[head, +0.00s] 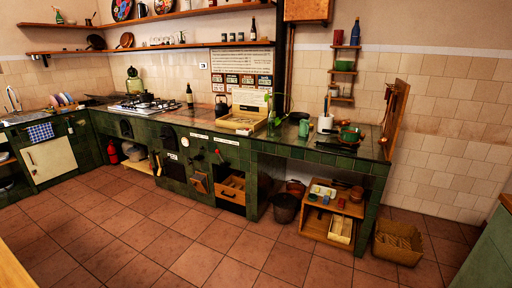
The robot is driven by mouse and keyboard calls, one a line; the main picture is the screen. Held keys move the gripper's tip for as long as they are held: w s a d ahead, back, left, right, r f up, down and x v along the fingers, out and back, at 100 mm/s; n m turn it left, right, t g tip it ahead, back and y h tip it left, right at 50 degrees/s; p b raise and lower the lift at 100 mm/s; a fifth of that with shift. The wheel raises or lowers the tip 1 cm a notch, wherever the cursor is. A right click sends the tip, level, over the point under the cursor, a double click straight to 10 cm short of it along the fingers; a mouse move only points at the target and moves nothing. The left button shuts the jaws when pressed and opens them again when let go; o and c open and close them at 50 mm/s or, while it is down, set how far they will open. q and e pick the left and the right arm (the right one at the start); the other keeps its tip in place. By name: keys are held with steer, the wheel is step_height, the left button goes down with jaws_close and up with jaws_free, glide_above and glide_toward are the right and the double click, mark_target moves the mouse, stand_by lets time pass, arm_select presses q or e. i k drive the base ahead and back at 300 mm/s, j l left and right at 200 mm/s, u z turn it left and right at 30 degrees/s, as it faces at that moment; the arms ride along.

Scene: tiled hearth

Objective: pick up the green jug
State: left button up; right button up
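Two green things could be the jug, and I cannot tell for sure which one is. A green, jug-like vessel (135,82) stands upright on the far-left counter, against the tiled wall beside the stove. A small green cup-like vessel (303,128) stands on the right part of the green-tiled counter (300,150), left of a white paper roll (325,123). Both look uncovered by other things. Neither of my grippers shows in the head view.
A gas stove (145,106), a dark kettle (222,105), a bottle (189,96) and a wooden box (242,120) stand along the counter. A green pan (350,135) is at the right end. A basket (398,243) and wooden shelf unit (331,212) are below. The tiled floor (170,230) is open.

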mark_target(304, 128)
steer(key=i+j, duration=0.1)
steer(key=i, duration=0.75)
steer(key=i+j+z, duration=0.1)
steer(key=i, duration=0.75)
